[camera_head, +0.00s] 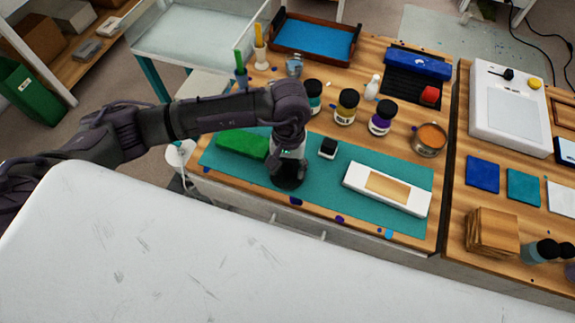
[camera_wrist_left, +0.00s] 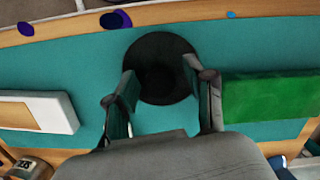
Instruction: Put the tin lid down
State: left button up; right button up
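A dark round disc, which looks like the tin lid (camera_wrist_left: 160,62), lies flat on the teal mat (camera_wrist_left: 60,62) in the left wrist view. In the head view the lid (camera_head: 289,181) shows as a black round under my left gripper (camera_head: 288,165), near the mat's front edge. The gripper points down, and its fingers (camera_wrist_left: 160,85) are apart, over the lid's two sides. I see nothing clasped between them; whether the tips touch the lid is unclear. The open tin (camera_head: 429,139) with orange content stands right of the mat. My right gripper is not in view.
A green block (camera_head: 242,144) lies close beside the lid. Bare mat lies between lid and white box.

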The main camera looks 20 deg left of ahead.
pick_arm(q)
jog(key=shift+r, duration=0.3)
notch_tip(320, 180, up, 12)
jog(key=w+b, duration=0.1)
jog(key=b, duration=0.2)
jog(key=shift+w+f, duration=0.2)
jog(key=shift+a, duration=0.1)
